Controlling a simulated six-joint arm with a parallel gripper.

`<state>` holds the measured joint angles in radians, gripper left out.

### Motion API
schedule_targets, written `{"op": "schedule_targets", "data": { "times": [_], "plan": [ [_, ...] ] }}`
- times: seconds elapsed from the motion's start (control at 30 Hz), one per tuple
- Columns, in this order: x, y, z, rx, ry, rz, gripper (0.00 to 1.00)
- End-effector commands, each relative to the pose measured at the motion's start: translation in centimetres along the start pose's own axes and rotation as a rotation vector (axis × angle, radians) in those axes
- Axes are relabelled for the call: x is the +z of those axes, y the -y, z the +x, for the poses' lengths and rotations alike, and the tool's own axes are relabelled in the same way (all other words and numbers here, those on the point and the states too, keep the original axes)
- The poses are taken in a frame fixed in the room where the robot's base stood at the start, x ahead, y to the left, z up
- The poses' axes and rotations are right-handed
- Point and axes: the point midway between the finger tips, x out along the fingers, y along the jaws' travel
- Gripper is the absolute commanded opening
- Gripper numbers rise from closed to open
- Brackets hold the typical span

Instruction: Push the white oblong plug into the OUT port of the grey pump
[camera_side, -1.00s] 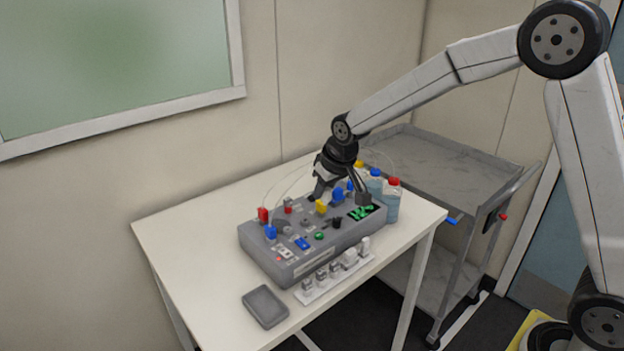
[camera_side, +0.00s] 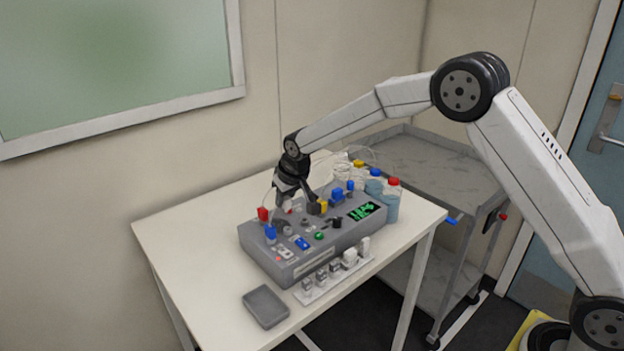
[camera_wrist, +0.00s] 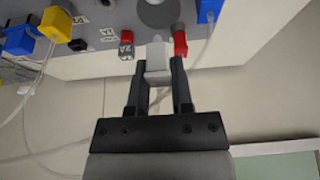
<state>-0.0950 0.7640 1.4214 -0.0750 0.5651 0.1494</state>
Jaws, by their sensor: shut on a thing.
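The grey pump (camera_side: 285,262) is a box on the white table, with coloured plugs, knobs and a green display on top. My gripper (camera_side: 298,206) is over the back left part of its top. In the wrist view my gripper (camera_wrist: 158,68) is shut on the white oblong plug (camera_wrist: 157,62), whose narrow tip points at the pump's edge. The tip is between two red pieces, a left one (camera_wrist: 126,44) and a right one (camera_wrist: 180,44). I cannot tell whether it touches the pump. The OUT label cannot be read, and the port is not clearly seen.
Blue (camera_side: 270,232) and yellow (camera_side: 323,206) plugs stand on the pump near my gripper. Thin clear tubes loop behind it. Capped bottles (camera_side: 391,206) stand at the right, a white rack (camera_side: 309,297) in front, and a grey tray (camera_side: 265,307) at front left. The table's left side is clear.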

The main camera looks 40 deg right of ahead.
Motion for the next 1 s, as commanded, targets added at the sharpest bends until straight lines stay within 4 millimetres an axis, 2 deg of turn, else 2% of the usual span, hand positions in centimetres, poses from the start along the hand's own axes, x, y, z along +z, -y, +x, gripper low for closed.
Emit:
{"op": "schedule_targets", "data": {
  "times": [0.27, 1.0],
  "plan": [
    [0.3, 0.0, 0.6, 0.0, 0.001, 0.0, 0.0],
    [1.7, 0.0, 4.0, 0.0, 0.001, 0.0, 0.0]
  ]
}}
